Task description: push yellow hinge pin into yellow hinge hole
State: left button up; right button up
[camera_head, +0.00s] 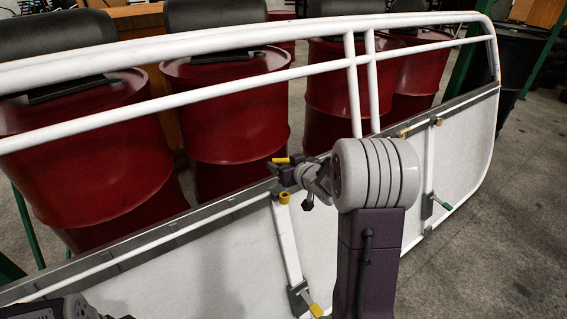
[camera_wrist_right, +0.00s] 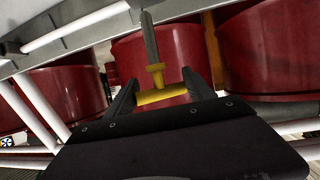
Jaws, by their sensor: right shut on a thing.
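My right gripper (camera_head: 279,170) is above the white panel, near the grey rail along its top edge. In the right wrist view, its two dark fingers (camera_wrist_right: 160,96) are shut on the yellow hinge pin (camera_wrist_right: 158,95). The pin's yellow crossbar lies between the fingers, and its grey shaft points away from the gripper. The pin's yellow end also shows in the head view (camera_head: 281,160). A white bar (camera_head: 287,235) on the panel has a yellow piece (camera_head: 283,198) at its top, just below the gripper. I cannot make out the hinge hole itself. My left gripper is out of view.
Long white rails (camera_head: 180,53) run across the scene above the panel (camera_head: 380,165). Several red drums (camera_head: 235,120) stand behind them. A second white bar (camera_head: 429,160) is at the right. Clear floor (camera_head: 520,230) lies at the far right.

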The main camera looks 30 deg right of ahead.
jog(key=shift+d+f+b, duration=0.1)
jog(key=shift+f+b, duration=2.45)
jog(key=shift+f, duration=0.5)
jog(key=shift+f+b, duration=2)
jog(key=shift+f, duration=0.4)
jog(key=shift+s, duration=0.1)
grip_shut()
jog(key=o, duration=0.8)
grip_release()
